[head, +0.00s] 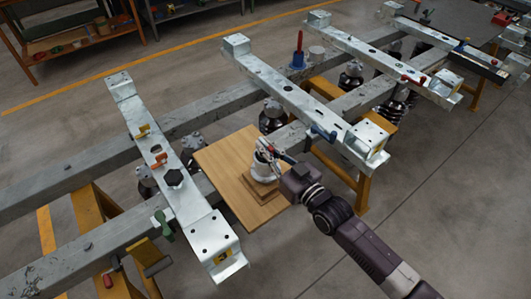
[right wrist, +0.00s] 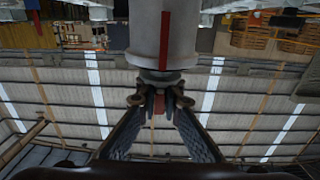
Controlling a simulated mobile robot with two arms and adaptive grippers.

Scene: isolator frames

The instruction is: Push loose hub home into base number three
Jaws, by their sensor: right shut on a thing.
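My right gripper (head: 268,152) comes in from the lower right and is at a pale, white-grey cylindrical piece (head: 262,170) on a stepped wooden block (head: 268,193). In the right wrist view the fingers (right wrist: 160,100) are shut at the narrow end of a pale cylinder with a red stripe (right wrist: 150,35). I cannot tell whether this is the loose hub. Which base is number three is not certain. My left gripper is not in view.
The block stands on a wooden board (head: 215,155) between crossbeams. Dark isolators (head: 272,115) sit beneath the beams nearby. Open floor (head: 450,190) lies at the right.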

